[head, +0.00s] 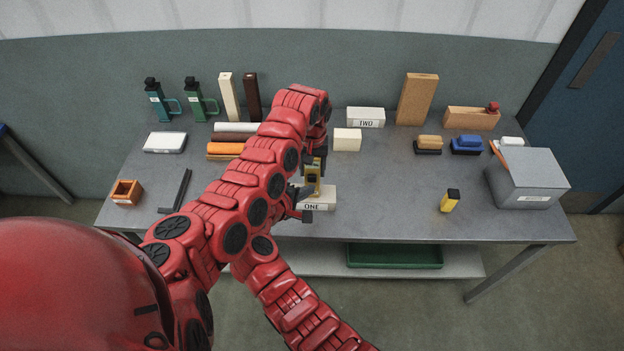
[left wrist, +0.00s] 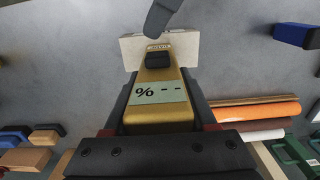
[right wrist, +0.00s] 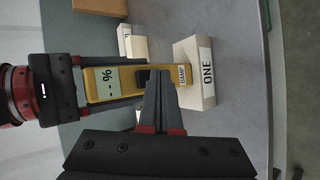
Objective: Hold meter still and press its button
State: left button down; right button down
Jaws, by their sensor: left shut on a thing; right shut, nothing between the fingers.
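The yellow meter (head: 313,182) is upright over the pale block marked ONE (head: 325,203); I cannot tell whether they touch. My left gripper (head: 316,163) is shut on the meter's sides. In the left wrist view, the meter (left wrist: 158,115) shows its screen reading "% - -" and its black button (left wrist: 158,60). My right gripper (right wrist: 163,84) is shut and empty, its tips close to the button in the right wrist view. That fingertip also shows in the left wrist view (left wrist: 160,18), just beyond the button. Contact with the button cannot be made out.
A pale block marked TWO (head: 366,118) and a small cream block (head: 347,140) stand behind. A yellow-black item (head: 450,201) and a grey box (head: 530,180) are at the right. Rods (head: 226,149) lie left, partly behind my arm. The table's centre right is clear.

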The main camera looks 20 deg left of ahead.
jog(key=shift+w, duration=0.1)
dwell(0.4)
jog(key=shift+w+a, duration=0.1)
jog(key=shift+w, duration=0.25)
jog(key=shift+w+a, duration=0.15)
jog(key=shift+w, duration=0.3)
dwell(0.6)
jog(key=shift+s, duration=0.1)
jog(key=shift+s+d, duration=0.25)
jog(key=shift+s, duration=0.55)
jog(key=s, duration=0.2)
jog(key=s+d, duration=0.1)
jog(key=s, duration=0.1)
jog(key=shift+s+d, duration=0.2)
jog(key=shift+s, duration=0.2)
dwell(0.6)
